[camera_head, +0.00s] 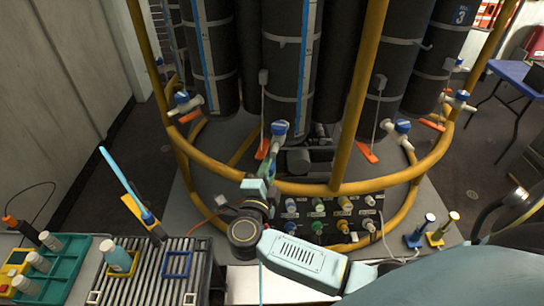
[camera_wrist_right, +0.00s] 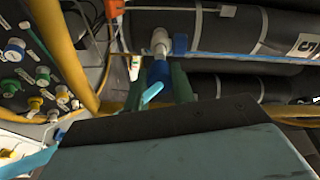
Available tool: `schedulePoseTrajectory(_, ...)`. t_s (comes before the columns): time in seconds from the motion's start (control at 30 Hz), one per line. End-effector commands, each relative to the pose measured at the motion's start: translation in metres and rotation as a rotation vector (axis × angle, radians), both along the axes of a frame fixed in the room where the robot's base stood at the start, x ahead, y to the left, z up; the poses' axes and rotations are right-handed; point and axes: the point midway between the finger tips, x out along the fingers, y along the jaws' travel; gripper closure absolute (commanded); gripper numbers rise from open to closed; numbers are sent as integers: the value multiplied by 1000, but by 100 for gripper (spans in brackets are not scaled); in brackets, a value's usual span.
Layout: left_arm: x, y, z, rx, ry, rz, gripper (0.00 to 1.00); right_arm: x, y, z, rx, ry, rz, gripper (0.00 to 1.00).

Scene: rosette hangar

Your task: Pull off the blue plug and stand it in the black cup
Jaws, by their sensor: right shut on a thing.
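The blue plug (camera_head: 280,129) is at the foot of the middle dark cylinder, on a pale fitting. My right gripper (camera_head: 271,163) reaches up to it from below and is shut on it. In the right wrist view the green fingers of my right gripper (camera_wrist_right: 160,82) close around a blue piece (camera_wrist_right: 157,70), right under a white fitting (camera_wrist_right: 160,42). The fingers partly hide the plug, and I cannot tell whether it is still seated. I cannot make out the black cup for certain. My left gripper is not in view.
A yellow ring rail (camera_head: 337,186) circles the cylinders close to my right gripper. A panel of coloured connectors (camera_head: 330,216) stands below it. At the left are a ribbed rack (camera_head: 150,280) and a green tray (camera_head: 65,272). Blue and yellow stands (camera_head: 415,240) are at right.

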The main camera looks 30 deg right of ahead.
Motion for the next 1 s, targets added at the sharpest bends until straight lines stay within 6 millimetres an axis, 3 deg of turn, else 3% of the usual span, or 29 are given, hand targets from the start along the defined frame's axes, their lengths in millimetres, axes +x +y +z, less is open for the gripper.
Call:
schedulePoseTrajectory(0.6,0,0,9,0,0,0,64,-17,17,1,0,-1,-1,100)
schedulePoseTrajectory(1.0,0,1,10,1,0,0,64,-18,19,0,0,-1,0,100)
